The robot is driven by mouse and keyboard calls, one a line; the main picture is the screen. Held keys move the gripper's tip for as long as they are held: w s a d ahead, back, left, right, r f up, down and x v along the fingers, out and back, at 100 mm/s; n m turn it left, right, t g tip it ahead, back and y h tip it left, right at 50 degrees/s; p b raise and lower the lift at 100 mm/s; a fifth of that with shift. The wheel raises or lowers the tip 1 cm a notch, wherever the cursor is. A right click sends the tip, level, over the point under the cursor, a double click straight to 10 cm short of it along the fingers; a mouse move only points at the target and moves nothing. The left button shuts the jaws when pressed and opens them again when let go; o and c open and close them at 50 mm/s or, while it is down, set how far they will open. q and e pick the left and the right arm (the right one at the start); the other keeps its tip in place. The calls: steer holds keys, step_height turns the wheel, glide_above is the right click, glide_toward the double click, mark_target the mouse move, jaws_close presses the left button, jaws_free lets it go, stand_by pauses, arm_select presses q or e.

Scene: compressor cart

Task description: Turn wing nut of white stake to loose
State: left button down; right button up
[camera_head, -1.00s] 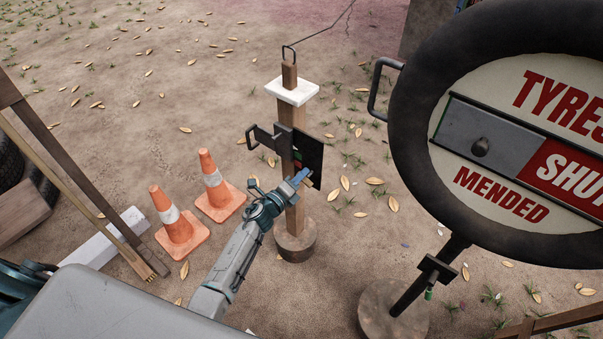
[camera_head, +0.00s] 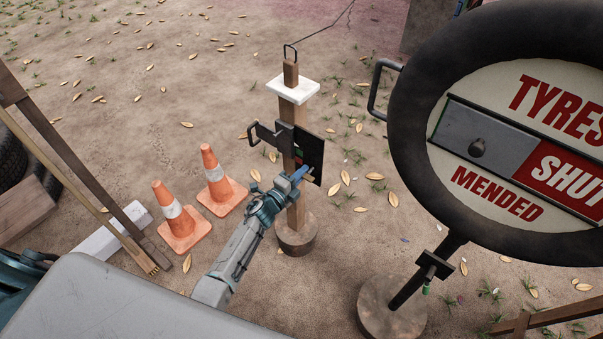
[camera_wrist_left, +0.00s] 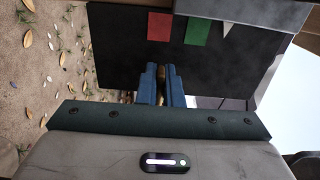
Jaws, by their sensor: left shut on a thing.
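The white stake is a wooden post with a white cap (camera_head: 292,89), standing upright in a round base. A black plate (camera_head: 312,146) is fixed to the post, with a grey bracket at its left. In the left wrist view the plate (camera_wrist_left: 115,60) carries a red patch (camera_wrist_left: 159,27), a green patch (camera_wrist_left: 197,32) and a white wedge beside the green. My left gripper (camera_head: 303,172) is at the plate's lower part. Its blue fingers (camera_wrist_left: 162,78) are shut on a small brownish piece (camera_wrist_left: 161,72), apparently the wing nut, mostly hidden between them. My right gripper is out of view.
Two orange cones (camera_head: 181,221) stand left of the post. A large round tyre sign (camera_head: 400,130) on a round base (camera_head: 378,305) stands at the right. Wooden planks (camera_head: 75,165) lean at the left. Leaf-strewn ground behind the post is open.

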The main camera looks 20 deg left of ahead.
arm_select(q)
steer(key=c, duration=1.6)
jaws_free()
steer(key=shift+s, duration=0.1)
steer(key=b+v, duration=0.1)
steer(key=v, duration=0.9)
steer(key=shift+s+a, duration=0.15)
steer(key=shift+s, duration=0.15)
steer(key=s+a+f+n+g+y, duration=0.3)
steer(key=s+f+n, duration=0.35)
steer(key=f, duration=0.65)
steer(key=s+a+f+n+g+y, duration=0.3)
steer(key=s+f+n, duration=0.4)
steer(key=f, duration=0.5)
steer(key=s+f+n+g, duration=0.2)
steer(key=s+f, duration=0.3)
steer(key=s, duration=0.6)
steer(key=s+f+n+g, duration=0.3)
steer(key=s+f, duration=0.3)
steer(key=s, duration=0.5)
steer(key=s+a+f+n+g+y, duration=0.1)
steer(key=s+f+n+g, duration=0.2)
steer(key=s, duration=0.8)
steer(key=shift+s+f+g, duration=0.2)
steer(key=shift+f+g, duration=0.25)
steer(key=shift+f, duration=0.2)
steer(key=shift+s+f+g, duration=0.15)
steer(key=shift+f+g, duration=0.3)
steer(key=shift+f, duration=0.2)
